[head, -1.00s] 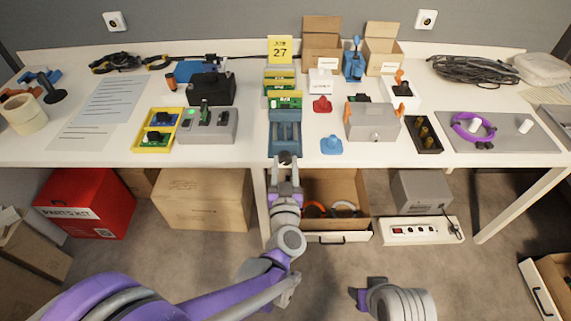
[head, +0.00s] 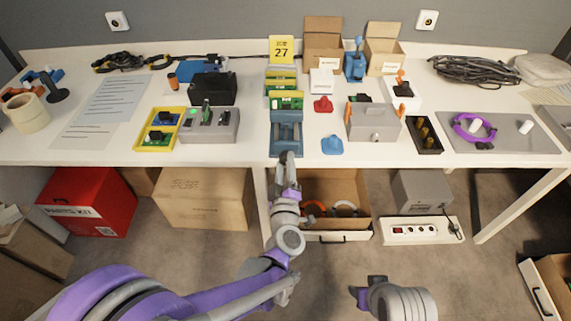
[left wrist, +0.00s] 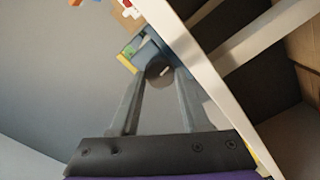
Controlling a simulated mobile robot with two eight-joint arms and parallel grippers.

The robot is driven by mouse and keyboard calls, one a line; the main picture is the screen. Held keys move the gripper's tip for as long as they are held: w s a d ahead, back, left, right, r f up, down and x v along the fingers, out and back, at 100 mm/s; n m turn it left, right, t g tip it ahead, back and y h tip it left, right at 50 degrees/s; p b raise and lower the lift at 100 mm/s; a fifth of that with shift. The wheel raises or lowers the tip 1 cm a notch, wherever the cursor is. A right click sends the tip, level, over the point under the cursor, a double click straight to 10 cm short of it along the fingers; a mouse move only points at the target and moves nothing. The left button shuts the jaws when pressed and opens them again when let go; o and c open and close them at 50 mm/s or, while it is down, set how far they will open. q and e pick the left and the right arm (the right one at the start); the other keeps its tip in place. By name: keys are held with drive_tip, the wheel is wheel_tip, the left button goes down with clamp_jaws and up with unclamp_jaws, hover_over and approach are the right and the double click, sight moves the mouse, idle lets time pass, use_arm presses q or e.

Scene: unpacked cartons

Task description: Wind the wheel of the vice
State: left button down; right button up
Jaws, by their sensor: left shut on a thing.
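The vice (head: 286,137) is a blue-grey block at the table's front edge, in the middle of the head view. Its wheel (left wrist: 159,70) is a dark round knob. In the left wrist view it sits between my fingertips. My left gripper (head: 288,160) reaches up to the wheel from below the table edge and is shut on it. In the head view the gripper is seen edge-on and mostly covers the wheel.
Behind the vice stand green-and-yellow board holders (head: 286,100) and a yellow sign (head: 281,49). A grey switch box (head: 210,126) is to the left. A blue knob piece (head: 332,145) and a grey box (head: 373,122) are to the right. An open drawer (head: 352,187) is below.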

use_arm(q)
drive_tip(key=n, duration=0.5)
drive_tip(key=shift+f+n, duration=0.1)
drive_tip(key=shift+n, duration=0.2)
drive_tip(key=n, duration=0.5)
drive_tip(key=shift+f, duration=0.1)
drive_tip(key=n, duration=0.5)
drive_tip(key=shift+n, duration=0.4)
drive_tip(key=n, duration=0.5)
drive_tip(key=shift+d+f+p, duration=0.1)
drive_tip(key=shift+p, duration=0.2)
drive_tip(key=shift+n, duration=0.4)
drive_tip(key=shift+c, duration=1.9)
unclamp_jaws()
drive_tip(key=s, duration=1.1)
